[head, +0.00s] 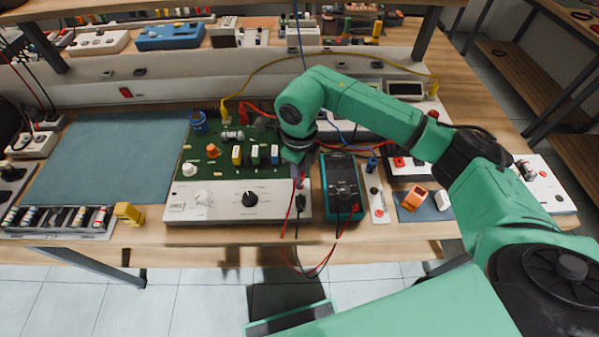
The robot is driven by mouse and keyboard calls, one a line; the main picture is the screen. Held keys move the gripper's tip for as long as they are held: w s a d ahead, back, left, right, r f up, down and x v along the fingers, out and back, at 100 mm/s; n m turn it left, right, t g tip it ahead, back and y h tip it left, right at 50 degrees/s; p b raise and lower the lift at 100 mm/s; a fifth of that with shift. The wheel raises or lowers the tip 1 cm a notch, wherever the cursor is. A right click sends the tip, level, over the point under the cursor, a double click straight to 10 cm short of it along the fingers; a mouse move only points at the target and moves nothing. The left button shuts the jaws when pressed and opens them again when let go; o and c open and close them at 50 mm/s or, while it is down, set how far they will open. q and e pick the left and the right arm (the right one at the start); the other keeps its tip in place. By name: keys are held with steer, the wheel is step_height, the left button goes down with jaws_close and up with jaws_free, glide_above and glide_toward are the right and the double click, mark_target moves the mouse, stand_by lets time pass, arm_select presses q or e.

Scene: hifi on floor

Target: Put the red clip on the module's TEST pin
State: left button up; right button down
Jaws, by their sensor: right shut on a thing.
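My right gripper (299,167) points down over the right edge of the module, a green circuit board with a white front panel (225,205) and a black knob. The gripper is shut on the red clip (299,183), of which only a small part shows below the fingers. A red lead hangs from there over the table's front edge. The clip is close to the panel's right end; I cannot tell whether it touches anything. The TEST pin cannot be made out, and the arm hides part of the board's right side. My left gripper is not in view.
A teal multimeter (342,185) stands just right of the module, with red and black leads. A black clip (300,202) is at the panel's right end. A blue-grey mat (110,160) lies clear at left. An orange part (414,199) lies at right.

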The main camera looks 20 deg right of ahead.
steer(key=shift+f+b, duration=0.45)
steer(key=shift+f, duration=0.1)
stand_by(0.5)
steer(key=c, duration=0.7)
jaws_free()
steer(key=shift+o, duration=0.2)
steer(key=shift+r, duration=0.1)
step_height(320, 180, up, 14)
steer(key=b, duration=0.1)
steer(key=shift+r+b, duration=0.25)
steer(key=shift+b, duration=0.15)
